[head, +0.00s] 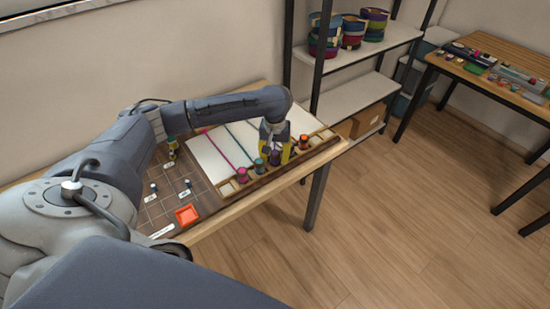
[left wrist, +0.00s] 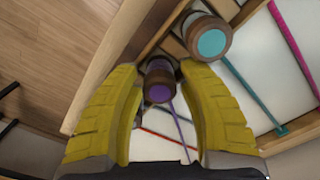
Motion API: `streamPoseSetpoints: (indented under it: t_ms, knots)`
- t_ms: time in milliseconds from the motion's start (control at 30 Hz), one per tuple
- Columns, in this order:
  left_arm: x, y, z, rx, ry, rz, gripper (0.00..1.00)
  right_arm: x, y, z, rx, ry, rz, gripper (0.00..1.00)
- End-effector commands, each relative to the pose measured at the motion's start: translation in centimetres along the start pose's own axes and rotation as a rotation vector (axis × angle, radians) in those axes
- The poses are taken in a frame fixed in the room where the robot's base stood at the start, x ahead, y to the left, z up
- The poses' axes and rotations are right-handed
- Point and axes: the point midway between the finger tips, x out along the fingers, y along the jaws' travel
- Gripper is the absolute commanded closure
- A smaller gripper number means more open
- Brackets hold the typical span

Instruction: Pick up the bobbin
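My left gripper (head: 277,150) is over the wooden bobbin rack (head: 225,188) at the table's front edge. In the left wrist view its yellow fingers (left wrist: 158,72) are open. The purple-topped bobbin (left wrist: 158,92) lies between them, with a visible gap on each side. In the head view this purple bobbin (head: 275,158) is partly hidden by the fingers. A teal-topped bobbin (left wrist: 212,43) is just outside the right-hand finger; it also shows in the head view (head: 259,168). A magenta bobbin (head: 242,175) and a red-topped bobbin (head: 304,143) stand farther along the rack. My right gripper is not in view.
A white board (head: 207,150) with coloured cords lies behind the rack. A dark gridded mat (head: 150,212) holds an orange-red tray (head: 187,215) and small items. A green-topped bobbin (head: 172,145) stands near my forearm. A shelf (head: 345,95) stands behind the table's right end.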

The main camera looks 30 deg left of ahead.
Motion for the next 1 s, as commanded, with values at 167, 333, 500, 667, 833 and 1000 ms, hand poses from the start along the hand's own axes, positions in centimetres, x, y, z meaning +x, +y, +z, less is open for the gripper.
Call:
streamPoseSetpoints:
  t_ms: [167, 333, 500, 667, 833, 1000]
  knots:
    - [0.0, 0.0, 0.0, 0.000, 0.000, 0.000, 0.82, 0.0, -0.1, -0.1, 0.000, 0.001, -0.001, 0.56]
    - [0.0, 0.0, 0.0, 0.000, 0.000, 0.000, 1.00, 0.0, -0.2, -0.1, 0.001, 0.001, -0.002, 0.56]
    - [0.0, 0.0, 0.0, 0.000, 0.000, 0.000, 1.00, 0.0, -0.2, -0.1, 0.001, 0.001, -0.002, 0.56]
    - [-0.1, 0.0, 0.0, 0.000, 0.001, 0.000, 1.00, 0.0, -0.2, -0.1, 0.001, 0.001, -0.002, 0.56]
    - [-0.8, 0.0, -0.1, -0.001, 0.003, 0.000, 1.00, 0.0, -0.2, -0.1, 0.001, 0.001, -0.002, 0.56]
    - [-2.5, 0.0, -0.1, 0.001, 0.004, 0.001, 1.00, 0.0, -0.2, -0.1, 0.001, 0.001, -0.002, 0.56]
